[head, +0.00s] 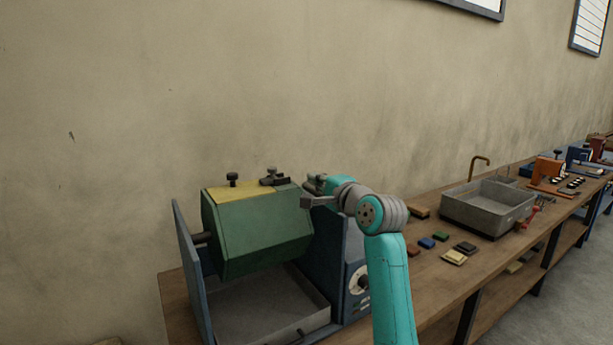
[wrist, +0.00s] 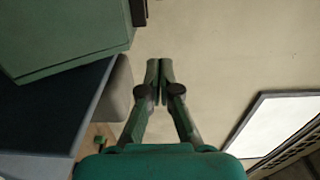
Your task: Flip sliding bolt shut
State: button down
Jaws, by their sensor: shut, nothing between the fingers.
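A green many-sided drum (head: 255,232) with a yellow lid (head: 248,191) hangs in a blue frame on the bench. A dark sliding bolt (head: 274,178) sits at the right end of the lid; its exact position is too small to read. My gripper (head: 312,181) is just right of the drum's top, partly hidden by my own wrist. In the wrist view my gripper (wrist: 160,66) is shut and empty, its fingertips together in front of the bare wall. The drum (wrist: 65,35) shows there at the upper left, apart from the fingers. The bolt is not clearly seen there.
The frame's blue right side panel (wrist: 50,105) is close to my gripper. A black knob (head: 232,178) stands on the lid's left part. A grey tray (head: 262,306) lies below the drum. A sink (head: 488,207) and small coloured blocks are further right.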

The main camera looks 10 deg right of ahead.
jog(key=shift+v, duration=0.9)
jog(key=shift+f, duration=0.1)
